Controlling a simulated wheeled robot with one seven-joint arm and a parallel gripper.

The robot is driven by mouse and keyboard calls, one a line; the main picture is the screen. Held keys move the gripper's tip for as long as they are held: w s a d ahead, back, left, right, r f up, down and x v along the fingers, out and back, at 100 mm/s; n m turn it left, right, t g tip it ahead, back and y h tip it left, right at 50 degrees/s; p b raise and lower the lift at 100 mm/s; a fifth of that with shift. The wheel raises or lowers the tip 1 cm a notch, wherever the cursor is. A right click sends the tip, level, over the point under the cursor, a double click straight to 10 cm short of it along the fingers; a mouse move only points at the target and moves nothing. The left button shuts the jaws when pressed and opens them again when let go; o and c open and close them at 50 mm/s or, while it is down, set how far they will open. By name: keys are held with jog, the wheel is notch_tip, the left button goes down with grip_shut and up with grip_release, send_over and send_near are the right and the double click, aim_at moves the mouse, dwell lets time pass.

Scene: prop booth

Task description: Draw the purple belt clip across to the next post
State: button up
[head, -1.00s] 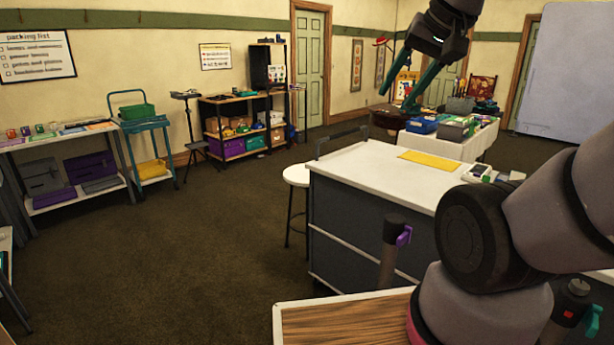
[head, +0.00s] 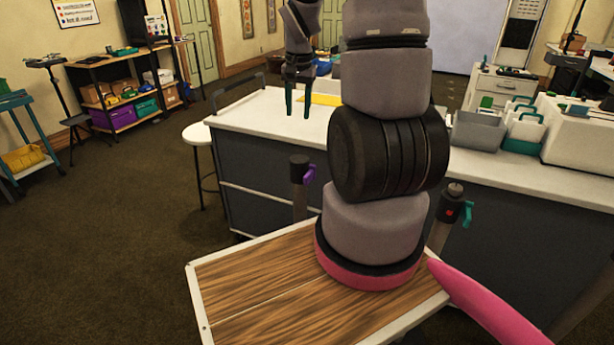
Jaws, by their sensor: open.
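The purple belt clip (head: 309,174) sits on the right side of the dark head of a post (head: 298,200), in front of the grey counter. Another post (head: 438,236) stands to the right, beyond my arm. Its dark head has a red square and a teal clip (head: 467,213) on its right side. No belt shows stretched between the two posts. My gripper (head: 298,112) points down with its two teal fingers apart and nothing between them. It appears above and behind the purple clip in the picture, against the white counter top; it does not touch the clip.
The grey counter (head: 262,187) with a white top runs behind the posts. It bears a yellow sheet (head: 320,99), a grey bin (head: 478,131) and white-and-teal holders (head: 522,130). A white stool (head: 198,134) stands at its left end. Open carpet lies to the left.

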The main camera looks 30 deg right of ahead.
jog(key=m+g, duration=0.1)
jog(key=g, duration=0.1)
send_over(307, 175)
notch_tip(307, 175, down, 13)
notch_tip(307, 175, down, 11)
jog(key=shift+w+r, duration=0.1)
jog(key=shift+r, duration=0.05)
grip_shut()
dwell(1.2)
